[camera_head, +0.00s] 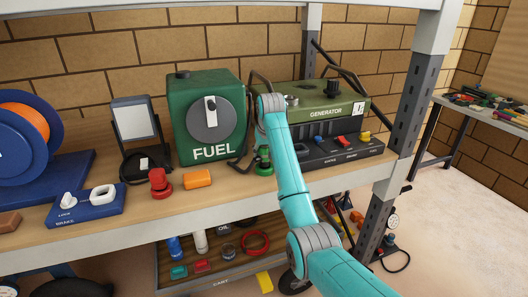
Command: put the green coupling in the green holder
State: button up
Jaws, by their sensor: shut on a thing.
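A green coupling (263,166) is upright at the back of the shelf, between the fuel can and the generator. My gripper (262,150) points down over it, partly hidden by my teal arm, and is shut on its upper part. I cannot tell whether the coupling's base touches the shelf. I cannot make out a green holder for certain. The dark front of the green generator (319,113) carries small blue, red and yellow parts, and its left end is partly behind my arm.
The green fuel can (208,155) stands close left of my gripper. A red coupling (160,185) and an orange block (197,179) are on the shelf (225,199). A blue reel (40,145) is far left. A cart (225,285) with several small things stands below.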

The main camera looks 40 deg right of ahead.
jog(key=shift+f, duration=1)
dwell(0.3)
jog(key=o, duration=1.3)
